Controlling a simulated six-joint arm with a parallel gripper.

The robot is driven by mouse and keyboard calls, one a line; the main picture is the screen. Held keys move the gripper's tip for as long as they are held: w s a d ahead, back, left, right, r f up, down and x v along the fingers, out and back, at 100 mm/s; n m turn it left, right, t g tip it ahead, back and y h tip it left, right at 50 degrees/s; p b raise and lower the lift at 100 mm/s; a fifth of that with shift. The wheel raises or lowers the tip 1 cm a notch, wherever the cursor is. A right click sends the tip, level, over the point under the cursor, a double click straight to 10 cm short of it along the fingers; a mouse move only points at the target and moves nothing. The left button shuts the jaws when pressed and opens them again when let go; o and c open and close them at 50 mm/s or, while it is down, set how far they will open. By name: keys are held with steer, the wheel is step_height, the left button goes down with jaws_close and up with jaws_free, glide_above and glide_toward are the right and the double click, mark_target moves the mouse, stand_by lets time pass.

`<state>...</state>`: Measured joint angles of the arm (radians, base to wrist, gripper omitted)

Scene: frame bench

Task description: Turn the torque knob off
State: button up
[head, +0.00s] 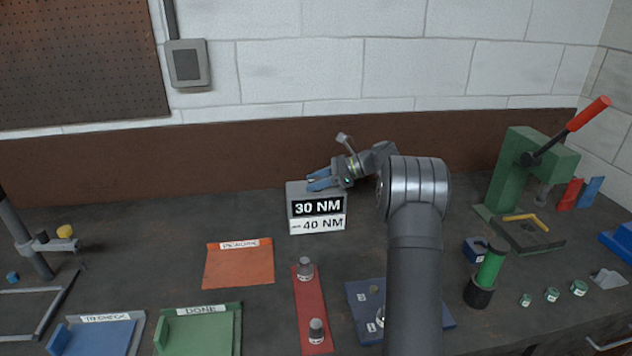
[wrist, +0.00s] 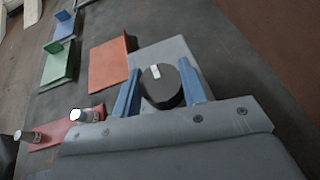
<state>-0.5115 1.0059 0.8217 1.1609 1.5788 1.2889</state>
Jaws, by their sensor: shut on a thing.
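The torque box (head: 296,189) is a grey box near the back middle of the bench. Its front shows a black "30 NM" label (head: 318,207) above a white "40 NM" label (head: 318,225). My gripper (head: 320,180) is over the top of the box, reaching in from the right. In the wrist view the torque knob (wrist: 160,90) is round and black with a white mark on its top. It sits on the grey box top (wrist: 170,52). The blue fingers (wrist: 160,72) are shut on the knob, one on each side. In the head view the fingers hide the knob.
An orange tray (head: 240,268) lies left of the box, and a red strip (head: 312,315) with two metal-topped pieces lies in front. A blue board (head: 362,300) is partly behind my arm. A green press (head: 515,175) with a red-handled lever stands at the right.

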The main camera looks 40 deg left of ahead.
steer(key=shift+n+g+h, duration=1.3)
steer(key=shift+n+g, duration=0.1)
steer(key=shift+n, duration=0.2)
steer(key=shift+n+g, duration=0.3)
steer(key=o, duration=1)
steer(key=shift+h, duration=0.3)
steer(key=shift+y, duration=0.4)
